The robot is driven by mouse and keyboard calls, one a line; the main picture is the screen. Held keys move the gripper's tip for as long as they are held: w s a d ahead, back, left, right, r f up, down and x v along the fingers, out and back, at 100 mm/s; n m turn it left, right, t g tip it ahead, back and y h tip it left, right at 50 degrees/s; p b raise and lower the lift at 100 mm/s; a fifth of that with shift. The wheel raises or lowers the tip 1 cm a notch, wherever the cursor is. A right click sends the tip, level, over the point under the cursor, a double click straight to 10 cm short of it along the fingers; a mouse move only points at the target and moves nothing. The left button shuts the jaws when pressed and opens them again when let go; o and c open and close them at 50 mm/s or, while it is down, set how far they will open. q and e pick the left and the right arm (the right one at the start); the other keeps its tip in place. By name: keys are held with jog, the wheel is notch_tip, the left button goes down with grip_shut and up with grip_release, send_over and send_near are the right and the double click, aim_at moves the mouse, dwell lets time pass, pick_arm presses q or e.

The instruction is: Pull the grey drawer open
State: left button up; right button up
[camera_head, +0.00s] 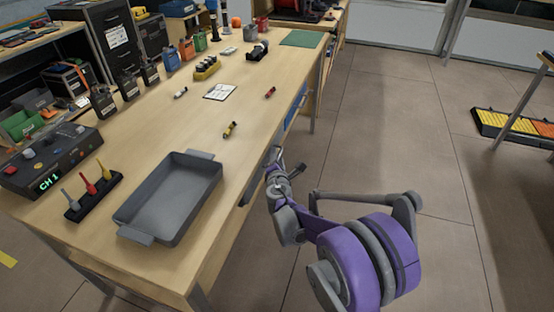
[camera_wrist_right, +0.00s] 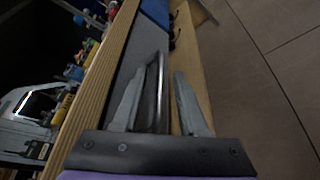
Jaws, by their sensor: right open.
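The grey drawer (camera_head: 246,191) is under the front edge of the workbench, partly hidden by my right arm in the head view. In the right wrist view its grey front (camera_wrist_right: 124,68) runs beneath the wooden edge, with a dark bar handle (camera_wrist_right: 153,92) standing off it. The drawer front looks close to the bench face. My right gripper (camera_head: 277,163) is at the drawer front. It is open, and in the wrist view its fingers (camera_wrist_right: 160,78) lie on either side of the handle, with a gap on the right. My left gripper is not in view.
A blue drawer (camera_head: 295,110) is farther along the bench. On the workbench top (camera_head: 150,130) are a grey tray (camera_head: 207,203), a CH 1 control box (camera_head: 50,160), batteries and radios. The floor (camera_head: 400,130) right of the bench is clear near my arm.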

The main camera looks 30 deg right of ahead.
jog(key=shift+w+d, duration=0.1)
grip_shut()
dwell(1.4)
